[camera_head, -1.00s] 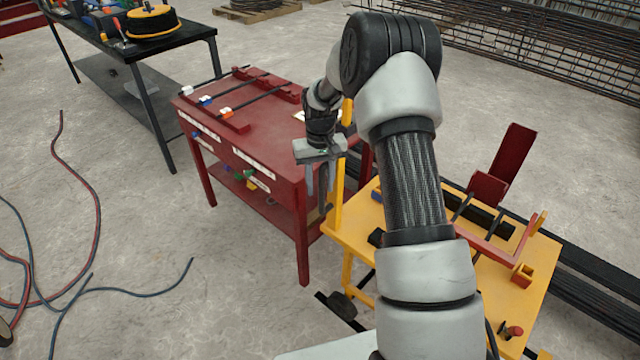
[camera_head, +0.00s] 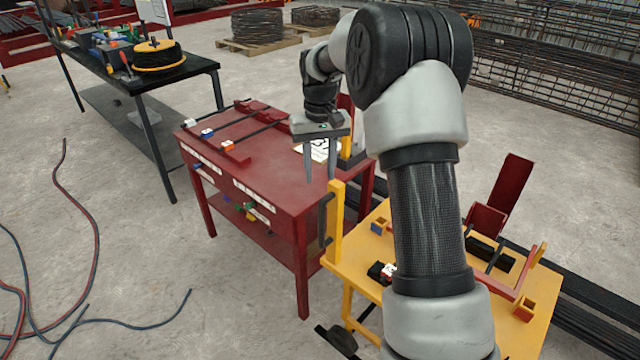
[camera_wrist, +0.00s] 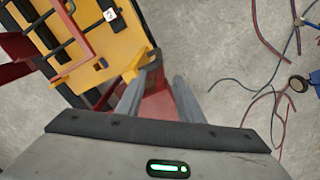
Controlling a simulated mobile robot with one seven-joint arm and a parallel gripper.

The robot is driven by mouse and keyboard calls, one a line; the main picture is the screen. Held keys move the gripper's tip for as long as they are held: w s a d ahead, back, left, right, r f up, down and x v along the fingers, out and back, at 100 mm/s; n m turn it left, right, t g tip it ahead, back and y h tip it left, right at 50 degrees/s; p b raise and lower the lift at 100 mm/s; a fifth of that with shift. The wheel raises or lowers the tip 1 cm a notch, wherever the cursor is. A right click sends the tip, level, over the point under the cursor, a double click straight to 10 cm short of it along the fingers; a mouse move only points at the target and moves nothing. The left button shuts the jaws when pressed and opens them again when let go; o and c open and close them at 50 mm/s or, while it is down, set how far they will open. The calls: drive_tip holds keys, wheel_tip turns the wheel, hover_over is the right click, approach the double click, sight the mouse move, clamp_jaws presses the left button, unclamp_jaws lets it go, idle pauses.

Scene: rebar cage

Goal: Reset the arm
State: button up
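My gripper (camera_head: 320,160) hangs fingers-down above the right end of the red table (camera_head: 262,158). Its two fingers are apart with nothing between them. In the wrist view my gripper (camera_wrist: 155,95) also shows two separated, empty fingers, with the yellow cart's corner and part of the red table beyond them. The yellow cart (camera_head: 365,258) stands to the right of the red table, partly hidden behind my arm.
Bars with coloured tags (camera_head: 237,150) lie on the red table. An upright yellow post (camera_head: 335,225) stands at the cart's left edge, close below my gripper. A black table with tools (camera_head: 195,70) is at the back left. Hoses (camera_head: 95,230) lie on the floor at left.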

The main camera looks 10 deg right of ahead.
drive_tip(key=shift+r, duration=0.45)
drive_tip(key=s+a+r+t+p, duration=0.1)
drive_tip(key=s+r+p, duration=0.1)
drive_tip(key=s+r, duration=0.55)
drive_tip(key=s+a+r+t+p, duration=0.1)
drive_tip(key=s+r+p, duration=0.3)
drive_tip(key=r, duration=0.6)
drive_tip(key=s+r+t+p, duration=0.1)
drive_tip(key=s+r, duration=0.1)
drive_tip(key=s, duration=0.8)
drive_tip(key=s+a+r+t+p, duration=0.1)
drive_tip(key=s+r+t+p, duration=0.1)
drive_tip(key=s, duration=0.9)
drive_tip(key=shift+s+a+r+t, duration=0.15)
drive_tip(key=shift+a+r+t, duration=0.15)
drive_tip(key=shift+f, duration=0.1)
